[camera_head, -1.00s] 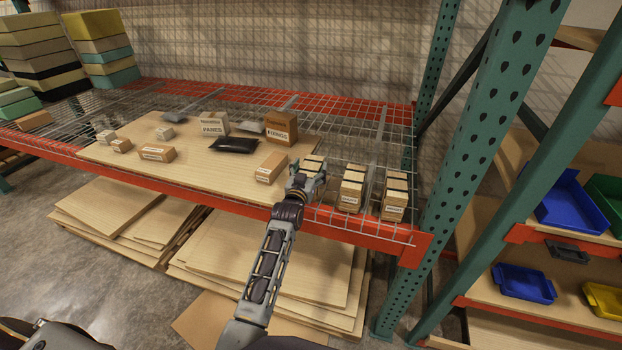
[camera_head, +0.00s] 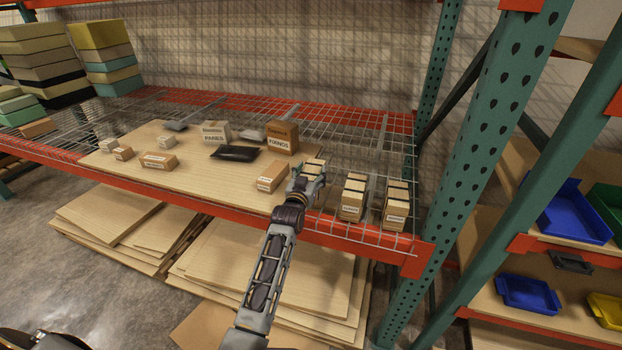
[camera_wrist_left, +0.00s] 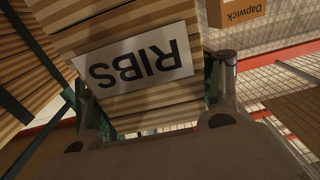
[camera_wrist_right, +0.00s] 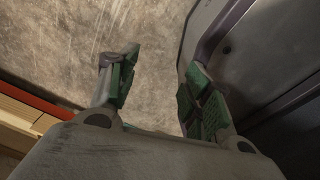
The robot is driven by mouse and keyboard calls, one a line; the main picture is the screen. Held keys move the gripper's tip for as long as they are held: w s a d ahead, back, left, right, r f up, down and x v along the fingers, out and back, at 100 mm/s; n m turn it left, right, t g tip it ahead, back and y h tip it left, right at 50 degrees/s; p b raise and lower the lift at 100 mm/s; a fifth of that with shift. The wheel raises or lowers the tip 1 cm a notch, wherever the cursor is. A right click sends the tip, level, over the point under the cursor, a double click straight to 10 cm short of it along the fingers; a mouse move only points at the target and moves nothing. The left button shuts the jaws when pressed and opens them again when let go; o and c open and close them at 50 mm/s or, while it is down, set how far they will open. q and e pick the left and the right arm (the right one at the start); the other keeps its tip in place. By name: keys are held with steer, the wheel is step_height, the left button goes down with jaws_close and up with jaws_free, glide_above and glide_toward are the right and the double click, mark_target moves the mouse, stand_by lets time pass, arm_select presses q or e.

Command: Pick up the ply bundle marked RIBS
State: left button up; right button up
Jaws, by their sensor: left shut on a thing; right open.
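The ply bundle marked RIBS (camera_wrist_left: 128,88) fills the middle of the left wrist view, its white label upside down there. My left gripper (camera_wrist_left: 160,100) is shut on it, one finger on each side. In the head view my left gripper (camera_head: 306,183) is at the bundle (camera_head: 314,166) on the shelf's right part, and hides most of it. I cannot tell whether the bundle is clear of the shelf. My right gripper (camera_wrist_right: 155,95) is open and empty in the right wrist view, above a concrete floor.
Two more strapped ply bundles (camera_head: 352,200) (camera_head: 396,206) stand close to the right on the wire shelf. A carton (camera_head: 271,178) lies close on the left. A green post (camera_head: 480,140) rises on the right. Boxes and a black pouch (camera_head: 235,153) lie on the board.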

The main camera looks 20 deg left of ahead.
arm_select(q)
step_height(320, 180, up, 7)
steer(key=shift+r, duration=0.5)
arm_select(e)
steer(key=shift+w+a, duration=0.1)
steer(key=shift+w, duration=0.05)
arm_select(q)
steer(key=shift+f, duration=0.1)
